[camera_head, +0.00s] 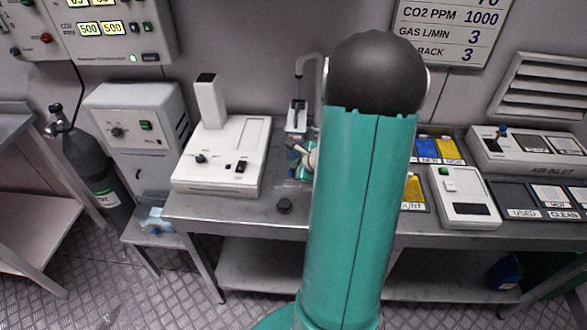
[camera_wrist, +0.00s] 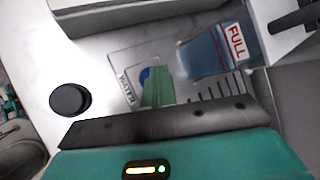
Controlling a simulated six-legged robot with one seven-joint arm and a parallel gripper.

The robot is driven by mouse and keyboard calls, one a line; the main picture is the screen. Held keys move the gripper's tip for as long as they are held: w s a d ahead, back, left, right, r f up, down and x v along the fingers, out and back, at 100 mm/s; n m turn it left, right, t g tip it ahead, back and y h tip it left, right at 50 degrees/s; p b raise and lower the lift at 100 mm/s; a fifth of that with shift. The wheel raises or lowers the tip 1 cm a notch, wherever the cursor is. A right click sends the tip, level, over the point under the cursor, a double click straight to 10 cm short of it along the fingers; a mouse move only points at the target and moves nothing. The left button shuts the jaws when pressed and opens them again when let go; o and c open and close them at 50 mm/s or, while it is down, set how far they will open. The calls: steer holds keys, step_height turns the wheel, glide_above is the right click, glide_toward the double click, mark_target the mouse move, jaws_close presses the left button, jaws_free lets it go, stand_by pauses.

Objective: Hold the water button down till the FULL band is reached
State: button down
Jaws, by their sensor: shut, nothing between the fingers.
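In the wrist view, my gripper (camera_wrist: 158,78) is shut and empty, its green fingers together over a plate marked WATER (camera_wrist: 126,90). The blue water button (camera_wrist: 145,74) shows just beside the fingertips and is partly hidden by them. I cannot tell whether the fingers press it. To the right is a vessel with blue-grey contents (camera_wrist: 202,57) and a white FULL label (camera_wrist: 236,42) in red letters at its side. The water level against the band is hard to read. In the head view my own arm hides most of this spot.
A black round knob (camera_wrist: 70,99) stands left of the plate, also in the head view (camera_head: 284,206). A white instrument (camera_head: 222,158) is left on the metal bench. A white box (camera_head: 463,197) and marked trays stand right. A gas cylinder (camera_head: 88,150) is at far left.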

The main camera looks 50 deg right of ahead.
steer(key=shift+r, duration=0.95)
step_height(320, 180, up, 5)
stand_by(0.4)
stand_by(0.6)
